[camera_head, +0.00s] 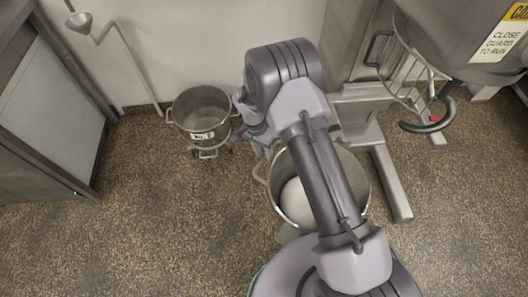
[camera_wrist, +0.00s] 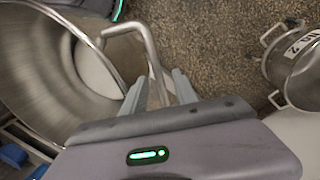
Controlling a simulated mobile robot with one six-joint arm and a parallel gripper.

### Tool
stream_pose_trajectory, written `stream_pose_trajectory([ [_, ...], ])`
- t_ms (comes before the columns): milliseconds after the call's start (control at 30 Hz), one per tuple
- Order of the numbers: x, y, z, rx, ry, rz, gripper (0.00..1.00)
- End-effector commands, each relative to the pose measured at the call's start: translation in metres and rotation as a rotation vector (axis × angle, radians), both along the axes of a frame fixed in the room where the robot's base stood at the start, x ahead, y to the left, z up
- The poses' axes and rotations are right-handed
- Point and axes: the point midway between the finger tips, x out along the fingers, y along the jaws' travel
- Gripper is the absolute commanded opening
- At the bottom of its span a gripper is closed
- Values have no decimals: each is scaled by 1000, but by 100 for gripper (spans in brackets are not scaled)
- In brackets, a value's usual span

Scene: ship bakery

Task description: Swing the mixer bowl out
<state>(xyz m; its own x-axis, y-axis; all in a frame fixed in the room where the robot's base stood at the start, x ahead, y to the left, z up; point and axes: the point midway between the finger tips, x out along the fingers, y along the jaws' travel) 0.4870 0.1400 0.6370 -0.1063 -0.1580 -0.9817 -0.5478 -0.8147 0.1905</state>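The silver mixer bowl (camera_head: 362,182) stands below and in front of the mixer, with pale dough inside. My arm covers much of it in the head view. In the wrist view the bowl (camera_wrist: 28,80) fills the left side, and its bent rod handle (camera_wrist: 148,44) sticks out from the rim. My gripper (camera_wrist: 159,78) is open, with one finger on each side of the handle; gaps show, so it does not look clamped. In the head view my gripper is mostly hidden behind my arm, by the bowl's left side.
The mixer's wire guard (camera_head: 405,72) and dark hook (camera_head: 430,126) hang at upper right. A mixer leg (camera_head: 392,182) runs along the floor to the bowl's right. A second bowl (camera_head: 202,110) stands by the wall. A cabinet (camera_head: 50,110) is at left. Floor between cabinet and bowl is clear.

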Motion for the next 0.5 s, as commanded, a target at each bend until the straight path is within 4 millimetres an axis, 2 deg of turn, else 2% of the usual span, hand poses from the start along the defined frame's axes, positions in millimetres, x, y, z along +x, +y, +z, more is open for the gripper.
stream_pose_trajectory([
  [300, 1, 0, 5, -1, -1, 0, 34],
  [367, 2, 2, 16, 0, -1, 0, 34],
  [500, 7, 9, 61, 1, -4, 0, 34],
])
